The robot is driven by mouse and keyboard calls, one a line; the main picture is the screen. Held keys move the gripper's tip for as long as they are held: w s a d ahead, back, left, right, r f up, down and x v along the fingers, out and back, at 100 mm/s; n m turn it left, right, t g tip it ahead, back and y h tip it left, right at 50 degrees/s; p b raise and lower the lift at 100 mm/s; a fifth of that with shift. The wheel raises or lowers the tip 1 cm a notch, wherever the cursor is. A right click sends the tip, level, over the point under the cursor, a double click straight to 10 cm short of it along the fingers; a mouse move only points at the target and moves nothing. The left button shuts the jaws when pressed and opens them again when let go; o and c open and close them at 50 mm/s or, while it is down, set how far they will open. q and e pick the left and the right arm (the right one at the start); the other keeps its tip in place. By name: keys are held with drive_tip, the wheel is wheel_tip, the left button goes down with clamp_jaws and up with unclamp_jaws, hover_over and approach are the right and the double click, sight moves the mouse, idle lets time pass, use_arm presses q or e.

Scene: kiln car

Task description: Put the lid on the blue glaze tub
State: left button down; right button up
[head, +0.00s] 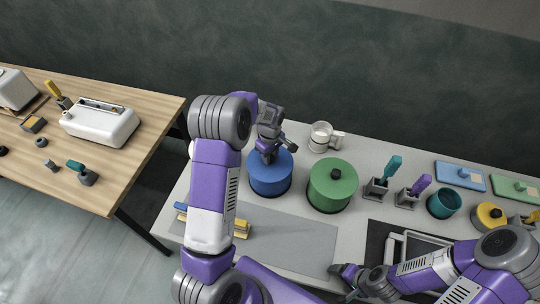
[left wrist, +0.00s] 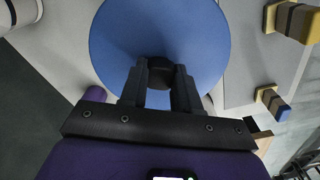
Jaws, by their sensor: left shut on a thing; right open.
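The blue glaze tub (head: 270,186) stands on the grey table, left of a green tub (head: 332,188) that has a black-knobbed lid. My left gripper (head: 269,155) is directly over the blue tub. In the left wrist view, its fingers (left wrist: 160,88) are shut on the black knob of the round blue lid (left wrist: 160,25). The lid is at the tub's top, roughly level; whether it is fully seated I cannot tell. The gripper hides part of the lid in the head view. My right gripper (head: 346,272) is open and empty, low over the table's front.
A white mug (head: 321,137) stands behind the tubs. Tool holders (head: 376,188), a teal cup (head: 443,203) and a yellow round container (head: 488,216) stand right. A wooden table is at left.

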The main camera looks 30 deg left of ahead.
use_arm(q)
drive_tip(key=shift+s+f, duration=0.15)
drive_tip(key=shift+f, duration=0.25)
use_arm(e)
drive_tip(key=shift+s+f, duration=0.1)
drive_tip(key=shift+f, duration=0.45)
use_arm(q)
drive_tip(key=c, duration=0.7)
unclamp_jaws()
drive_tip(key=shift+c, duration=0.2)
drive_tip(key=shift+r, duration=0.1)
drive_tip(key=shift+w+r+p, duration=0.2)
drive_tip(key=shift+r+p, duration=0.35)
drive_tip(key=shift+r, duration=0.15)
drive_tip(key=shift+w+r+p, duration=0.2)
drive_tip(key=shift+r+p, duration=0.3)
drive_tip(key=shift+r, duration=0.2)
use_arm(e)
drive_tip(key=shift+w+a+r, duration=0.1)
drive_tip(key=shift+w+r, duration=0.05)
drive_tip(key=shift+r, duration=0.3)
drive_tip(key=shift+w+a+r, duration=0.1)
drive_tip(key=shift+r, duration=0.35)
use_arm(q)
drive_tip(key=shift+r+p, duration=1.75)
drive_tip(key=shift+r, duration=0.8)
use_arm(e)
drive_tip(key=shift+r, duration=1.85)
